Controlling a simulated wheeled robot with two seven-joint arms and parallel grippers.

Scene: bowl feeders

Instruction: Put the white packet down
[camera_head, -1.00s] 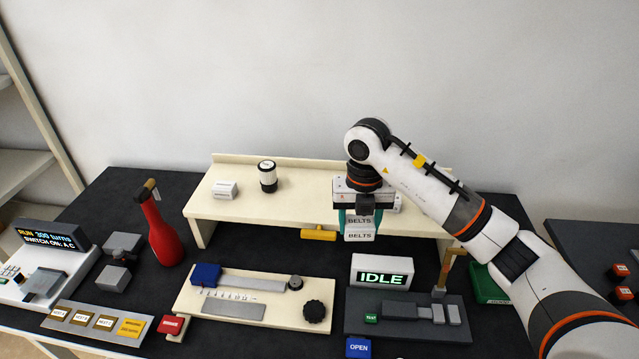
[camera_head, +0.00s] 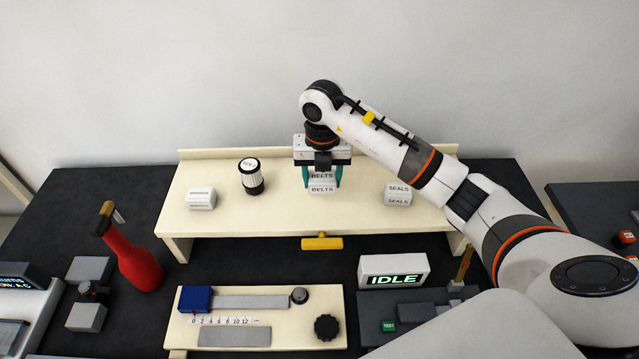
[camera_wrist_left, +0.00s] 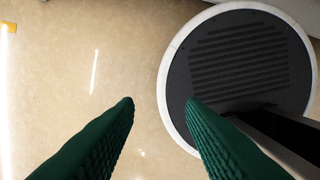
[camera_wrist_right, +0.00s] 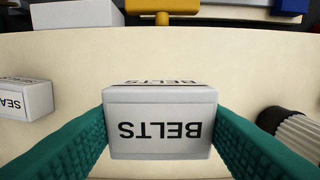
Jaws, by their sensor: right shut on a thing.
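The white packet (camera_head: 321,183) is marked BELTS and is at the middle of the cream shelf. My right gripper (camera_head: 322,179) is shut on it, with one green finger on each side. The right wrist view shows the packet (camera_wrist_right: 160,125) between the two fingers, its lettering upside down there. I cannot tell whether its underside touches the shelf. My left gripper (camera_wrist_left: 160,103) shows only in the left wrist view, open and empty above the floor.
The cream shelf (camera_head: 290,215) also holds a white SEALS packet (camera_head: 397,194) at right, a black-and-white cylinder (camera_head: 251,176) and a small white packet (camera_head: 201,198) at left. A yellow handle (camera_head: 322,243) sticks out in front. Shelf space beside the held packet is clear.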

